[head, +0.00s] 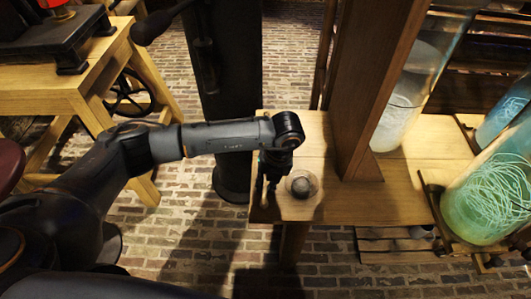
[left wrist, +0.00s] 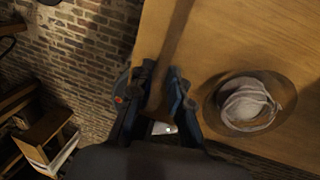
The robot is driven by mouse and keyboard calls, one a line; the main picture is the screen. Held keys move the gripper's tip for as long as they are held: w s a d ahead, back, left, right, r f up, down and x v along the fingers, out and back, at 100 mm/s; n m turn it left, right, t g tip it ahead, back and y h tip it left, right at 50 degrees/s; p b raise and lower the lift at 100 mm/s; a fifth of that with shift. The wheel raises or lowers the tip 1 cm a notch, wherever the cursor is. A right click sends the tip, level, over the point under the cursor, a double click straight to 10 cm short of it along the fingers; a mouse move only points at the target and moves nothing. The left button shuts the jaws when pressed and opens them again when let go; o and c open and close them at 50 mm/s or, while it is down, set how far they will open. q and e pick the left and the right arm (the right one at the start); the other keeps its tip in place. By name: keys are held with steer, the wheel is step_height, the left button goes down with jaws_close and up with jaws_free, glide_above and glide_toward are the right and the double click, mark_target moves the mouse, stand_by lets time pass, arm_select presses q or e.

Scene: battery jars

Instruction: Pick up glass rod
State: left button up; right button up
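My left gripper (head: 268,182) points down at the left edge of the wooden table, close to a round glass dish. In the left wrist view, the two dark fingers of my left gripper (left wrist: 159,72) stand a little apart over the table edge. A dark brownish band runs along the wood towards the gap; I cannot tell if it is a rod or a shadow. No glass rod is clearly visible. My right gripper is not in view.
The round glass dish (head: 301,184) holds a greyish lump and also shows in the wrist view (left wrist: 246,103). A wooden post (head: 372,85) rises from the table (head: 345,207). Large glass jars (head: 487,205) stand to the right. A wooden bench (head: 50,88) is at the upper left.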

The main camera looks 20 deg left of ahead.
arm_select(q)
jaws_close()
